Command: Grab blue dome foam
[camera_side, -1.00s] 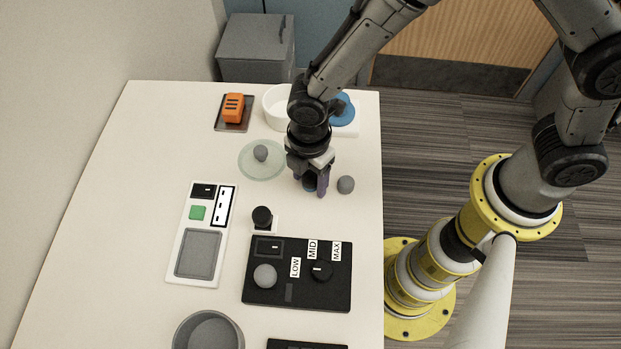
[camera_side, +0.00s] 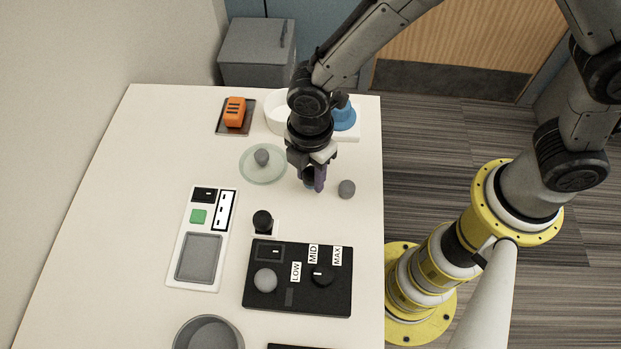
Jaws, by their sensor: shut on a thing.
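My gripper (camera_side: 312,184) points down over the table, between the glass plate and a grey ball at the right.
A round glass plate (camera_side: 263,170) bears a grey ball. Another grey ball (camera_side: 346,189) lies right of my gripper. A black knob (camera_side: 262,221), a black control box (camera_side: 297,290) and a white panel (camera_side: 203,260) stand nearer. An orange block (camera_side: 235,111) and white bowl (camera_side: 276,116) are behind.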

